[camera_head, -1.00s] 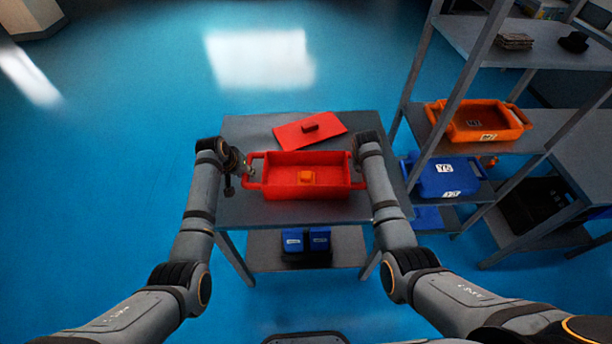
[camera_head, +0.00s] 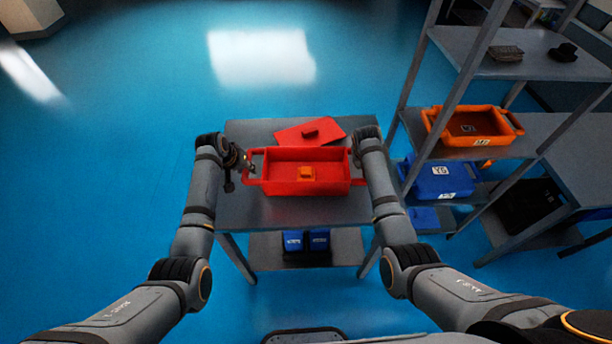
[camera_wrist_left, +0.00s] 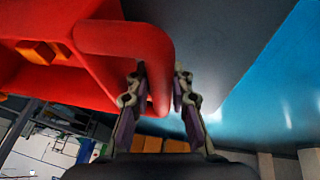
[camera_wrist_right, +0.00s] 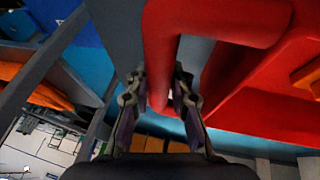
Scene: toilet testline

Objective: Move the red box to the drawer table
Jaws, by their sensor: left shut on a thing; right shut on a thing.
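The red box (camera_head: 330,183) is an open bin with a handle at each end and an orange block (camera_head: 307,172) inside. It looks level, over the grey table (camera_head: 240,208); its underside is hidden, so any gap below is unclear. My left gripper (camera_head: 249,169) is shut on the left handle, which also shows in the left wrist view (camera_wrist_left: 160,55). My right gripper (camera_wrist_right: 158,92) is shut on the other handle (camera_wrist_right: 157,50); the forearm mostly hides this grip in the head view. I cannot tell which furniture is the drawer table.
A red lid (camera_head: 312,130) lies on the table behind the box. A rack at right holds an orange bin (camera_head: 470,127) and a blue bin (camera_head: 440,180). The floor (camera_head: 110,180) at left is clear.

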